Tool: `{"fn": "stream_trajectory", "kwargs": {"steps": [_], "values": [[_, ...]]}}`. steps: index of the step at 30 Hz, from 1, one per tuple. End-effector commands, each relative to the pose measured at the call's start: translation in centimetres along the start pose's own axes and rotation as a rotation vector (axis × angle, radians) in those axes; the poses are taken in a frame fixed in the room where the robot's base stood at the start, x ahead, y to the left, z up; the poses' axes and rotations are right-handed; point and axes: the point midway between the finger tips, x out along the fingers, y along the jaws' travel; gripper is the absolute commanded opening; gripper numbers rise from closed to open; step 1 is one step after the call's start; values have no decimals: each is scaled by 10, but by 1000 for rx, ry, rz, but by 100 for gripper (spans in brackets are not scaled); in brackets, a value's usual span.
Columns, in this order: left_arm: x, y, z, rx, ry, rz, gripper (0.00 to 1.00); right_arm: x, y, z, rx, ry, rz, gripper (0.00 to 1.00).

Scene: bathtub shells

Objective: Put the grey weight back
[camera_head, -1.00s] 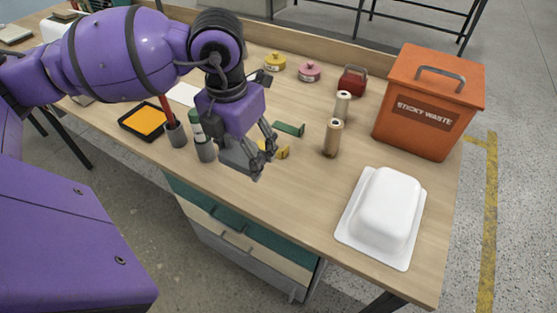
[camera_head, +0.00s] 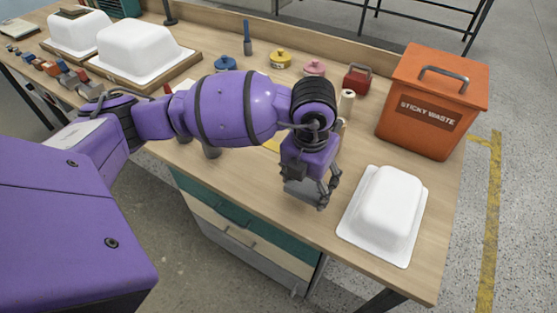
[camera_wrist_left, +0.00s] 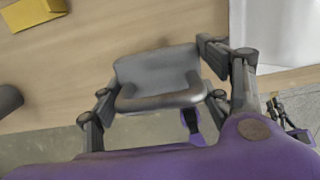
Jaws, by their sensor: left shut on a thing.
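A grey weight (camera_wrist_left: 155,75) with a rounded handle sits between the fingers of my left gripper (camera_wrist_left: 160,105) in the left wrist view. The gripper is shut on it. In the head view my left gripper (camera_head: 312,190) points down near the front edge of the bench, left of a white shell. The grey weight (camera_head: 298,192) shows partly below its palm. I cannot tell whether it touches the bench top. A row of small coloured blocks (camera_head: 62,72) stands at the far left of the bench.
The single white shell (camera_head: 388,208) lies at the front right; the orange bin (camera_head: 425,110) stands behind it. Two white shells (camera_head: 140,50) sit at the back left. Blue, yellow and pink lidded pots (camera_head: 280,58) and a red case (camera_head: 356,79) line the back.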

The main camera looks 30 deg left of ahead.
Motion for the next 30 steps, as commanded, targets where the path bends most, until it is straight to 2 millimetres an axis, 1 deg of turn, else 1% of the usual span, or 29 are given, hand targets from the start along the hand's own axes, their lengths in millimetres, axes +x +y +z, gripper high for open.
{"fn": "stream_trajectory", "kwargs": {"steps": [1,3,6,9,17,21,22,24,26,30], "values": [[0,-4,3,2,-7,-3,7,0,0,-1,0,2,0,0],[7,-8,4,2,-7,-3,7,0,0,-3,0,4,0,0],[22,-7,3,1,-6,-2,7,0,0,-4,0,7,-1,0],[32,-7,3,2,-9,-3,7,0,0,-6,-1,10,-1,0],[32,-7,3,3,-11,-3,7,0,0,-6,-1,11,-1,0],[36,-7,3,3,-10,-3,7,1,0,-3,-1,7,-1,0],[37,-7,2,2,-7,-2,72,1,0,-3,-1,6,-1,0],[37,-7,2,3,-7,-2,82,1,0,-2,-1,5,-1,0],[36,-7,2,3,-7,-2,89,1,0,-2,-1,4,-1,0],[36,-7,2,3,-7,-2,89,2,0,-1,-1,2,-1,0]]}}
